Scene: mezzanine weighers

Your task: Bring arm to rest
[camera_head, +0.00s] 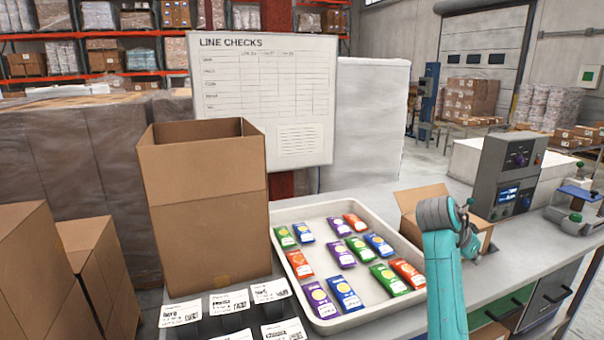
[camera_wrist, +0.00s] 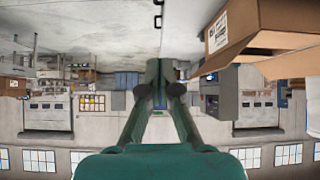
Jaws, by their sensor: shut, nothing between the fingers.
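My arm (camera_head: 443,270) shows in the head view as a teal link rising at the right of the tray, with a grey joint at its top. My gripper (camera_wrist: 160,92) shows in the wrist view with its two fingers together and nothing between them. The wrist view looks across the hall and appears upside down or steeply tilted. In the head view the fingertips cannot be made out clearly behind the arm.
A white tray (camera_head: 330,326) holds several coloured packets on the grey bench. A tall open carton (camera_head: 207,210) stands left of it, a smaller open carton (camera_head: 422,198) behind my arm. A grey control box (camera_head: 507,175) stands right. Label cards (camera_head: 229,303) sit in front.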

